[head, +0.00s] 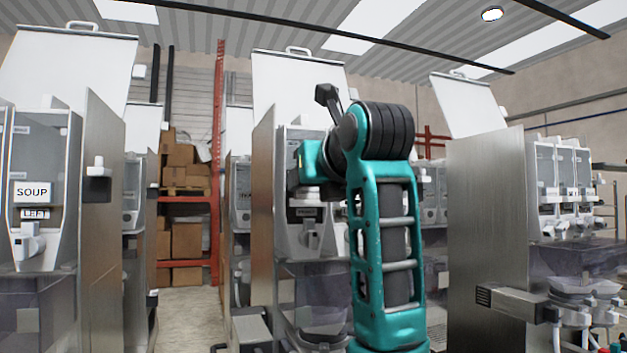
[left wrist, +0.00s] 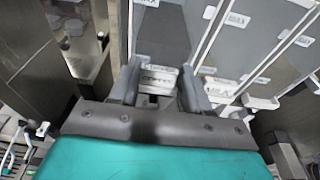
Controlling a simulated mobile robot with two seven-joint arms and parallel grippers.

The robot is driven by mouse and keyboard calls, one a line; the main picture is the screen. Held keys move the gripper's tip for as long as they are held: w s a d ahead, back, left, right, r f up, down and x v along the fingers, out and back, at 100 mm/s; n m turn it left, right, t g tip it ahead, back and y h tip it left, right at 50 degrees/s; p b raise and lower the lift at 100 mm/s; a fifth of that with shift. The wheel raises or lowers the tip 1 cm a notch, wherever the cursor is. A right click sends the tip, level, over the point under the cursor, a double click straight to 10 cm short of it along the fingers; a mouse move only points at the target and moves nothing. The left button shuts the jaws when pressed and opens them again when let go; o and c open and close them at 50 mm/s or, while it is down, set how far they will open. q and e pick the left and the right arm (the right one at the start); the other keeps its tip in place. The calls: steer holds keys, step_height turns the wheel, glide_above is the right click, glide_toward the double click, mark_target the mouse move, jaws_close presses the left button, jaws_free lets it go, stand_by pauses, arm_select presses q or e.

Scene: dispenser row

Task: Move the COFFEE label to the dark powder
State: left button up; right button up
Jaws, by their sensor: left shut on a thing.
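The COFFEE label (left wrist: 158,78) is a small white plate with dark lettering. In the left wrist view it sits between the two fingers of my left gripper (left wrist: 157,92), which is shut on it. Straight behind it is a hopper window with dark powder (left wrist: 164,32). I cannot tell whether the label touches the hopper front. In the head view my teal left arm stands in front of the middle dispenser (head: 307,235) and hides much of it; the left gripper (head: 306,185) is at its front, its fingers hard to make out. My right gripper is not in view.
Beside the dark hopper, a pale hopper carries a label that seems to read MILK (left wrist: 218,88). A steel side panel (head: 262,195) stands left of the middle dispenser, another (head: 488,200) to the right.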

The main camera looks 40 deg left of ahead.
arm_select(q)
steer(key=o, duration=1.1)
steer(key=b+v, duration=0.1)
steer(key=v, duration=1.2)
steer(key=shift+w, duration=0.1)
